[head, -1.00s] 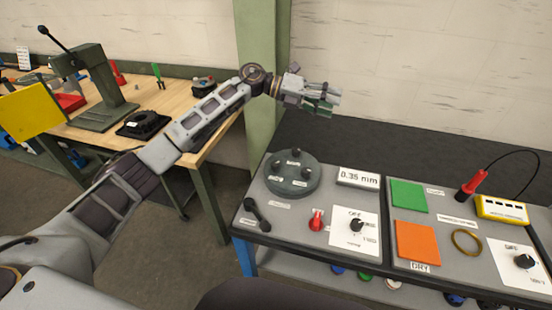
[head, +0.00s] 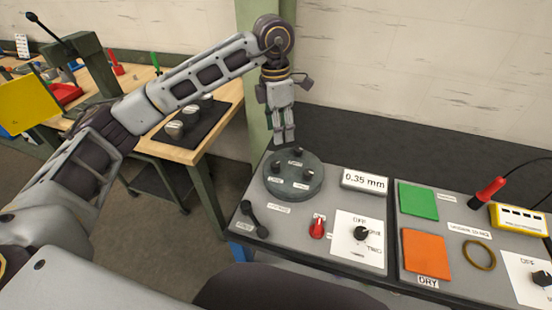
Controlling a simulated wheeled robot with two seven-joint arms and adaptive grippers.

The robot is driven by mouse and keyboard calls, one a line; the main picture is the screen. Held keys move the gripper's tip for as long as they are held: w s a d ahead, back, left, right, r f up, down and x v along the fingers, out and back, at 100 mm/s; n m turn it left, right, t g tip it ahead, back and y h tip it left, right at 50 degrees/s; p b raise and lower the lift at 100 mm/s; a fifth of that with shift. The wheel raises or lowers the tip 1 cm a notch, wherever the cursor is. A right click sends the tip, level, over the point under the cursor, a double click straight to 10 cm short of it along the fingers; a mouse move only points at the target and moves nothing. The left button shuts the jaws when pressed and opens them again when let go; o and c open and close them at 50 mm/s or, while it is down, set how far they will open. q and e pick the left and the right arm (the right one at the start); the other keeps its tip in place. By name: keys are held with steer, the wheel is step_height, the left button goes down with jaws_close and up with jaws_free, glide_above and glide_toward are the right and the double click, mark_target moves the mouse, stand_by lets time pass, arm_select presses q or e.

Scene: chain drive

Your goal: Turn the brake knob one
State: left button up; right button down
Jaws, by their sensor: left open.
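A black knob (head: 361,233) stands on a white plate marked OFF at the top, with more small labels at its right that I cannot read surely. A second black knob (head: 541,278) sits on another OFF plate at the right edge. I cannot tell from the labels which one is the brake knob. My left gripper (head: 286,137) is open and empty, pointing down just behind and above the round dark disc (head: 294,176), up and left of the first knob. My right gripper is out of view.
Around the first knob are a red switch (head: 317,228), a black lever (head: 254,219) and a 0.35 mm display (head: 365,181). Green (head: 418,201) and orange (head: 425,255) squares, a brass ring (head: 479,254) and a red-handled probe (head: 487,192) lie further right.

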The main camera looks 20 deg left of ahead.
arm_select(q)
steer(key=shift+a+r+y, duration=0.15)
steer(key=shift+a+y, duration=0.25)
steer(key=shift+a, duration=0.3)
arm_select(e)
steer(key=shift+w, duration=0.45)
